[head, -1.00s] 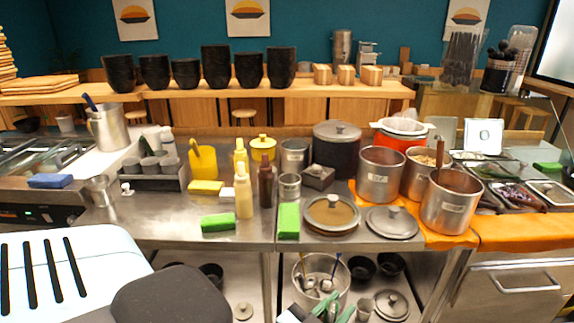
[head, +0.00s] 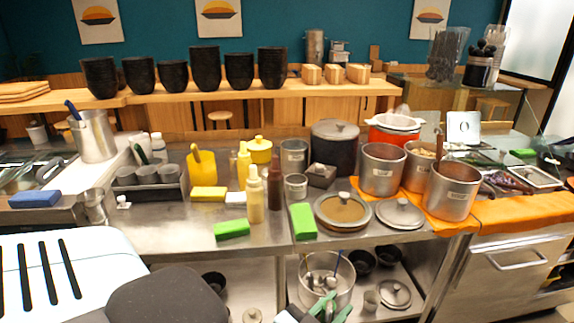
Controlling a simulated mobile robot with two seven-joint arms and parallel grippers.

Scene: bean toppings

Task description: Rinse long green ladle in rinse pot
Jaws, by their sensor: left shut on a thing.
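My left gripper (head: 322,314) is at the bottom edge of the head view, partly cut off. It is shut on a green piece that looks like the handle of the long green ladle (head: 322,303); the ladle's bowl is not clearly seen. Just beyond it stands an open steel pot (head: 345,293) on the lower shelf, likely the rinse pot. It holds metal ladle bowls and a blue handle leaning on its rim. The gripper is at the pot's near side; whether the ladle touches the pot I cannot tell. My right gripper is not in view.
Small black bowls (head: 362,262) and a steel lid (head: 395,293) lie right of the pot. Above, the counter edge holds a green sponge (head: 303,221), a lidded pan (head: 342,211) and several steel pots (head: 450,190).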

